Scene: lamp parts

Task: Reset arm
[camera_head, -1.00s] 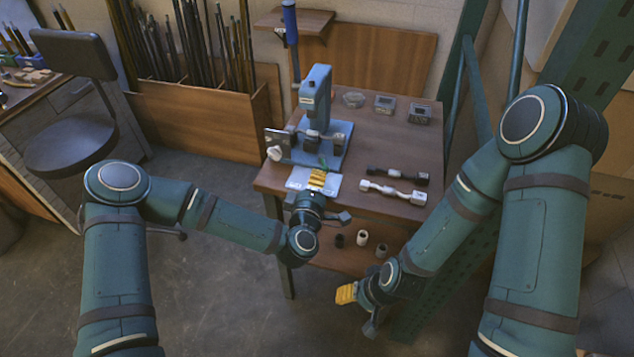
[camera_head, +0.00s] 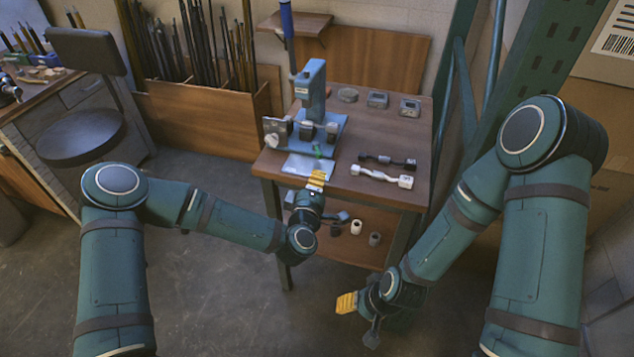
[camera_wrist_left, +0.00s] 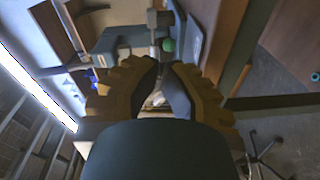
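My left gripper (camera_head: 316,181) is at the front edge of the wooden table (camera_head: 365,130), beside the pale plate (camera_head: 300,167). In the left wrist view its yellow fingers (camera_wrist_left: 163,72) stand apart with a gap between them, and I see nothing held. My right gripper (camera_head: 346,302) hangs low, in front of and below the table. Its yellow fingers are too small to tell open from shut. A blue press (camera_head: 313,95) stands on the table with dark parts at its base and a small green piece (camera_head: 317,150) in front.
A black bar part (camera_head: 387,161) and a white bar part (camera_head: 382,177) lie at the table's right. Several small grey items sit behind. Small cylinders (camera_head: 355,227) stand on the lower shelf. A stool (camera_head: 82,135) is at left. The floor before the table is clear.

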